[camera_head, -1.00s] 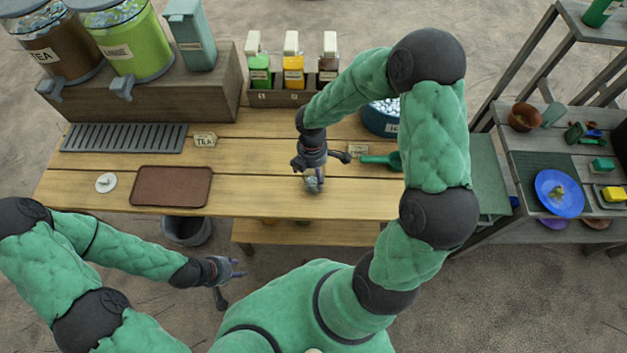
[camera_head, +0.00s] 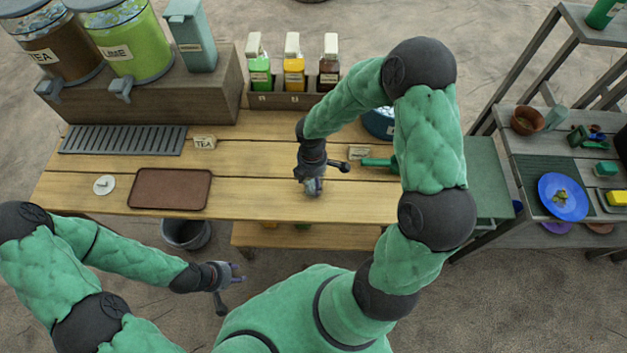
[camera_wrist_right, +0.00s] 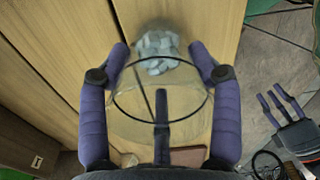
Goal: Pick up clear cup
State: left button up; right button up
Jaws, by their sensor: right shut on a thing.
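The clear cup (camera_wrist_right: 160,115) shows in the right wrist view as a see-through cup with a dark round rim, with pale ice-like cubes (camera_wrist_right: 157,50) seen at its far end. My right gripper (camera_wrist_right: 160,78) is shut on the cup, with purple fingers on both sides of it. In the head view my right gripper (camera_head: 312,186) is over the front part of the wooden table, and the cup is mostly hidden there. My left gripper (camera_head: 238,273) is in front of the table, with its fingers apart and nothing between them.
A brown tray (camera_head: 170,205) and a white disc (camera_head: 104,185) lie on the table's left. A green scoop (camera_head: 378,162) lies right of my right gripper, near a blue ice tub (camera_head: 378,120). Drink dispensers and bottles stand at the back. A grey bucket (camera_head: 186,233) stands below the front edge.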

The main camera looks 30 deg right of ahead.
jog(key=shift+r, duration=0.3)
jog(key=s+a+r+p, duration=0.2)
jog(key=s+r+p, duration=0.1)
jog(key=s+r, duration=0.35)
jog(key=s+a+r+p, duration=0.2)
jog(key=s+a+r, duration=0.1)
jog(key=s+r, duration=0.35)
jog(key=w+a+f+m+b, duration=0.1)
jog(key=w+f+m, duration=0.2)
jog(key=w+m, duration=1.3)
jog(key=w, duration=0.3)
jog(key=shift+t, duration=0.3)
jog(key=shift+s, duration=0.1)
